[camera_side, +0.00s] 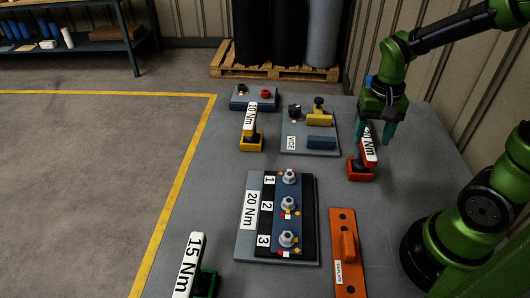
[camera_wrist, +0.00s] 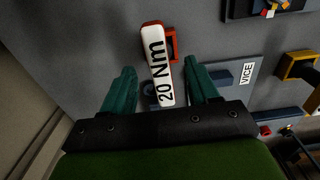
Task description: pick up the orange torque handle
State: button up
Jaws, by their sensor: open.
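The torque handle labelled 20 Nm (camera_side: 369,152) has a white label face and red-orange edges. It stands in a red holder (camera_side: 360,174) at the right of the table. My gripper (camera_side: 375,138) is over it, fingers pointing down. In the wrist view the handle (camera_wrist: 158,65) lies between my two open green fingers (camera_wrist: 162,85), tilted slightly, with a gap to each finger. The red holder (camera_wrist: 173,42) shows behind the handle's far end. I see no contact between fingers and handle.
A yellow 10 Nm handle (camera_side: 250,119) and a green 15 Nm handle (camera_side: 189,265) stand in their own holders. A vice plate (camera_side: 300,146) is left of my gripper. A bolt plate (camera_side: 247,241) and an orange template (camera_side: 343,276) lie in front. Bare table surrounds the red holder.

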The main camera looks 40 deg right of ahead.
aim_at(366, 157)
notch_tip(366, 157, down, 8)
jog(key=shift+d+r, duration=0.1)
jog(key=shift+r, duration=0.1)
dwell(0.3)
grip_shut()
